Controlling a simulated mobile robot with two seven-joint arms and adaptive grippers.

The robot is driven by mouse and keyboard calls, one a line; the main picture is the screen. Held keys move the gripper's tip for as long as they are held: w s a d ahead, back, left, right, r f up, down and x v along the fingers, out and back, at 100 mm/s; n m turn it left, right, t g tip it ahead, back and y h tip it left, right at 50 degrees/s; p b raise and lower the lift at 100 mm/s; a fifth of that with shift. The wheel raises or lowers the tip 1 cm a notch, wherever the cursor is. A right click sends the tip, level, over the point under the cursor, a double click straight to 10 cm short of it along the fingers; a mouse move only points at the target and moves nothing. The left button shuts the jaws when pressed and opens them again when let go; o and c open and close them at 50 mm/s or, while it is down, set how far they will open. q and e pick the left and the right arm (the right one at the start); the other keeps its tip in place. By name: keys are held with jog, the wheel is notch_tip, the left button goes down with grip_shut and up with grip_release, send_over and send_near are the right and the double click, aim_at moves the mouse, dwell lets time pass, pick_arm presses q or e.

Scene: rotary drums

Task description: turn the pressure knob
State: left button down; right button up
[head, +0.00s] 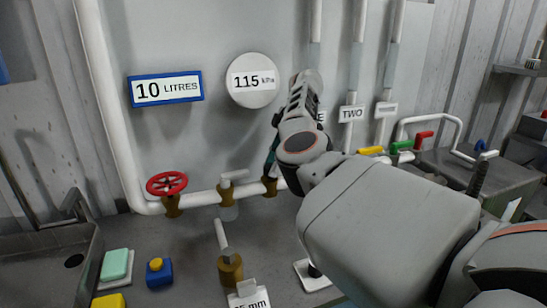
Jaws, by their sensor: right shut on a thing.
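The pressure display (252,81), a round white dial on the grey wall panel, reads 115 kPa. Just right of it, a grey rounded piece that looks like the pressure knob (316,77) shows at the tip of my right gripper. My right gripper (303,86) reaches up to the panel and is shut on this knob. The fingers and my arm hide most of the knob, so its turn angle cannot be read. My left gripper is not in view.
A blue-framed sign (166,89) reads 10 LITRES. A red handwheel (167,183) and a grey lever valve (232,177) sit on the white pipe below. A brass valve (230,270) stands in front. My right arm covers the lower right.

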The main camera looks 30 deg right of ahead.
jog(key=shift+f+n+g+p, duration=0.2)
jog(key=shift+n+g+p, duration=0.6)
jog(key=shift+n, duration=0.9)
jog(key=shift+a, duration=0.1)
jog(key=o, duration=1.1)
jog(key=shift+r, duration=0.1)
